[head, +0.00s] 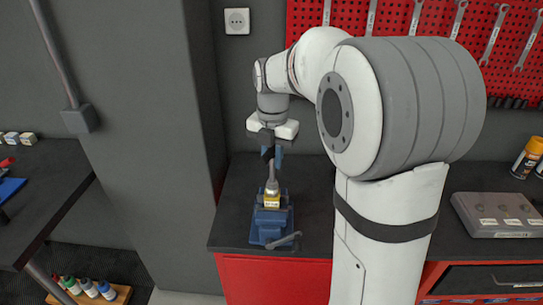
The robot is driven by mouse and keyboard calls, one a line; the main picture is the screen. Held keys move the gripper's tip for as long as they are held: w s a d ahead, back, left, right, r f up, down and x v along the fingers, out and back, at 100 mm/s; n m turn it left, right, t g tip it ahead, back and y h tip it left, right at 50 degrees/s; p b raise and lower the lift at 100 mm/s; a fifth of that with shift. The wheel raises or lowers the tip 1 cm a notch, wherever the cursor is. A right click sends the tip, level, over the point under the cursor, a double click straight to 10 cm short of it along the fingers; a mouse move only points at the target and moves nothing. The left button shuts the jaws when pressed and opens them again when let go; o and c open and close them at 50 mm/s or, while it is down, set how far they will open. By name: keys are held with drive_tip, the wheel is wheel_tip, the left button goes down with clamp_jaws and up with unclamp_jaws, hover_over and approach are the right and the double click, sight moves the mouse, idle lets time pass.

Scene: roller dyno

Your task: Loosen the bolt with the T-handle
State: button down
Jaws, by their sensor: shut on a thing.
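My gripper (272,155) points down over the workbench and is shut on the T-handle (271,174). The T-handle's dark grip is between the fingers, and its grey shaft hangs below. The shaft's lower end meets the top of a small block with a yellow label (272,201). The block sits in a blue vise (268,229) on the bench. The bolt is hidden under the tool's lower end, so I cannot tell how the tool is seated on it.
The dark bench top (234,219) is clear left of the vise. The vise handle (284,241) sticks out in front. My arm covers the bench to the right. A grey case (499,214) and spray cans (526,158) stand farther right. A wall socket (237,21) is behind.

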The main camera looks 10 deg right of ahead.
drive_tip(key=shift+n, duration=1.4)
drive_tip(key=n, duration=0.2)
drive_tip(key=shift+n+p, duration=0.35)
drive_tip(key=shift+n, duration=0.05)
drive_tip(key=shift+m, duration=0.6)
drive_tip(key=shift+r+p, duration=0.8)
drive_tip(key=shift+r, duration=0.25)
drive_tip(key=shift+r+p, duration=1.65)
drive_tip(key=shift+r, duration=0.45)
